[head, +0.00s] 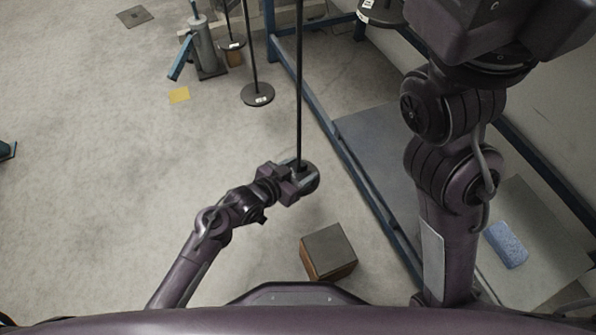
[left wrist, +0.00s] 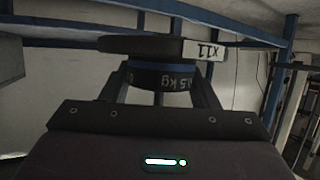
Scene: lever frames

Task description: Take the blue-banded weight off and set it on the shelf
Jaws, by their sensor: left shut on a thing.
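The blue-banded weight (left wrist: 160,78) is dark and round, with a blue band and partly readable kg lettering upside down in the left wrist view. A dark disc (left wrist: 150,47) with a white label lies against its banded side; I see no clear gap between them. My left gripper (head: 300,178) is shut on the weight at the lower end of a thin upright rod (head: 299,90). In the head view the gripper hides most of the weight. My right arm rises at the right; its gripper is out of view. I cannot tell which surface is the shelf.
Another rod ends in a labelled disc (head: 257,94) further back. A blue frame (head: 335,140) with grey panels (head: 375,140) runs along the right. A blue sponge-like block (head: 506,245) lies there. A brown box (head: 328,252) stands nearby. Open floor lies to the left.

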